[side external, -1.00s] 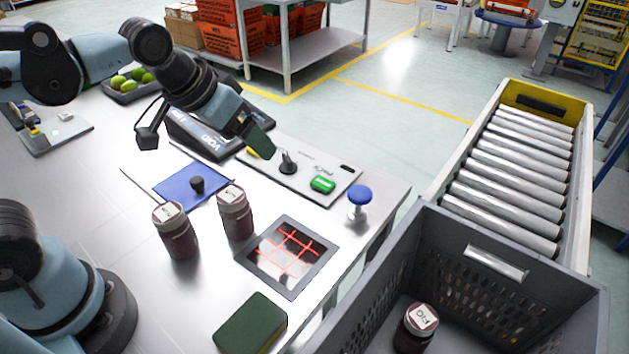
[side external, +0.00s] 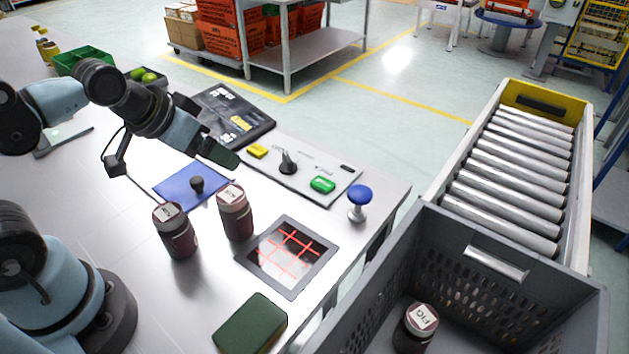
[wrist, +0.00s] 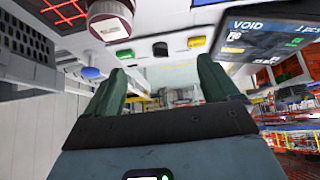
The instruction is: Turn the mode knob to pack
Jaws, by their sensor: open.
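The mode knob (side external: 288,163) is a black knob with a raised pointer on a light control panel (side external: 318,182), between a yellow button (side external: 257,151) and a green button (side external: 322,184). In the wrist view the knob (wrist: 160,49) shows near the top, with the panel upside down. I cannot read which mode the knob points at. My gripper (side external: 228,158) is open and empty, above the table and to the left of the knob, apart from it. In the wrist view its two dark green fingers (wrist: 162,90) stand spread.
Two dark jars with white lids (side external: 175,230) (side external: 235,212) stand in front of the panel by a blue mat (side external: 180,190). A black screen (side external: 235,115) lies behind left. A blue push-button (side external: 359,200) is at the right edge. A grey crate (side external: 570,305) stands right.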

